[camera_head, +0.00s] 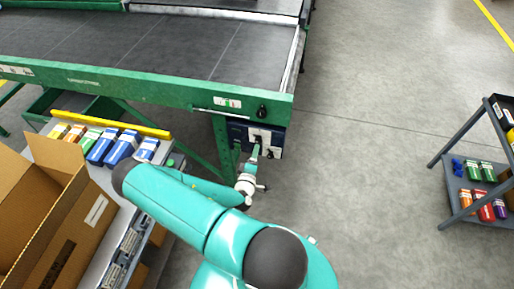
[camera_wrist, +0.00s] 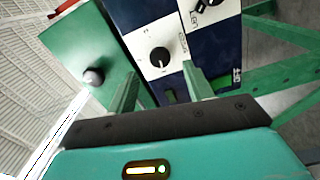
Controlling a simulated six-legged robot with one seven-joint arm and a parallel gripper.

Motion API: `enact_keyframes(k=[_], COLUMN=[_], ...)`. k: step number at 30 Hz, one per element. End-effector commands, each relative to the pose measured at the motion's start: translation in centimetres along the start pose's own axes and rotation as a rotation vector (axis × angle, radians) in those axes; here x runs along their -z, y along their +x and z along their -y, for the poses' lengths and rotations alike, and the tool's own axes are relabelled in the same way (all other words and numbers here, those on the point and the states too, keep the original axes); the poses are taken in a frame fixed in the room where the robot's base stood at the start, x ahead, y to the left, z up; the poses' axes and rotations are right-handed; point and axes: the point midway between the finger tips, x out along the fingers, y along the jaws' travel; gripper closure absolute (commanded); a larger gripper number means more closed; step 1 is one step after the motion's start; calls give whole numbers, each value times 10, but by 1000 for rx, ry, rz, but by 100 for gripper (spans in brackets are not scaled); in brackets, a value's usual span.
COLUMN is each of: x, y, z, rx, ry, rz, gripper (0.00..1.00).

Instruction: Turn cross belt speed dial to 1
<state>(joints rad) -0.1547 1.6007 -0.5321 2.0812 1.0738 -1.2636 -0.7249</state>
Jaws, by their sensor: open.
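A black round dial (camera_wrist: 160,57) with a pale pointer mark sits on a white plate on a dark blue control box (camera_wrist: 135,14). Small print beside the dial is too blurred to read. In the head view the box (camera_head: 236,132) hangs under the near right corner of the green conveyor. My gripper (camera_wrist: 160,69) is open, its two green fingers on either side of the dial's lower area in the wrist view. I cannot tell whether they touch it. My gripper also shows in the head view (camera_head: 256,152), in front of the box.
A second black knob (camera_wrist: 207,3) sits on another white plate. A green box with a grey knob (camera_wrist: 93,77) is at left. The conveyor (camera_head: 150,88) has its own black knob (camera_head: 262,111).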

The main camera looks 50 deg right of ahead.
Motion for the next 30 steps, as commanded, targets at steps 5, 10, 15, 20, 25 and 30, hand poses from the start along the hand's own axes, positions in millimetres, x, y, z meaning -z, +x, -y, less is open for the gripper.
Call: enact_keyframes(k=[5,10,15,20,25,30], x=[1,0,0,0,0,0], y=[-42,-72,-87,-90,-89,-89], z=[0,0,0,0,0,0], rx=[2,1,0,0,0,0], ry=[-1,-1,0,0,0,0], rz=[-2,-1,1,2,2,1], gripper=[49,49,49,49,49,49])
